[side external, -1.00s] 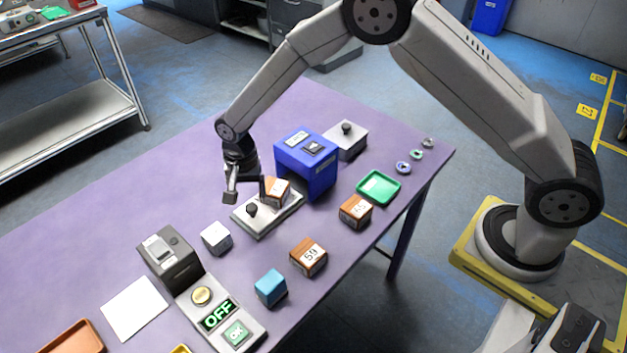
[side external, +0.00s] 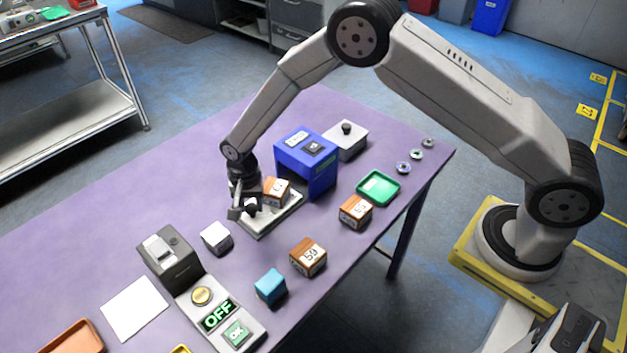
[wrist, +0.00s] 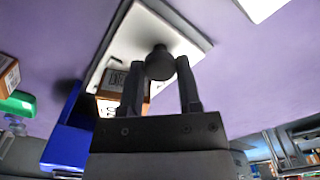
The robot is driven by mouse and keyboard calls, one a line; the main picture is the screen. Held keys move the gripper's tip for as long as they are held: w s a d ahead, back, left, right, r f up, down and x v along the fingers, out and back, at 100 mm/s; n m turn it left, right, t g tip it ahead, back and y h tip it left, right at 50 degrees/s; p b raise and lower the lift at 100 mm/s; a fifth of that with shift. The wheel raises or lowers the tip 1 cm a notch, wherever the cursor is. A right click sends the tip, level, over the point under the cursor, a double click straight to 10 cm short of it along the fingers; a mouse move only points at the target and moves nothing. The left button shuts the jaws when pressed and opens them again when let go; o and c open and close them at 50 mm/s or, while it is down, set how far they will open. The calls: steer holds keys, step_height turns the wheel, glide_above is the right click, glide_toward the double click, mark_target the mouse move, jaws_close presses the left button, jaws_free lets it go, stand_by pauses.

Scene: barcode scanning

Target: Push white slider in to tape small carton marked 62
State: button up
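The white slider (side external: 274,221) is a flat plate on the table in front of the blue taping machine (side external: 291,158). It has a black knob, best seen in the wrist view (wrist: 160,64). The small brown carton (side external: 277,192) sits on the slider's end near the machine's opening; its number is not clearly readable. It also shows in the wrist view (wrist: 116,82), partly hidden by a finger. My gripper (side external: 245,212) is down at the knob. In the wrist view, the fingers (wrist: 160,72) are apart, one on each side of the knob, with slight gaps; contact cannot be told.
Two other cartons, one (side external: 355,211) by the green tray (side external: 379,187) and one marked 59 (side external: 309,257), stand right of the slider. A white cube (side external: 216,238), a blue cube (side external: 270,287) and a dark scanner box (side external: 170,260) are nearer the front.

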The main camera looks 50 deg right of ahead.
jaws_close()
stand_by(1.1)
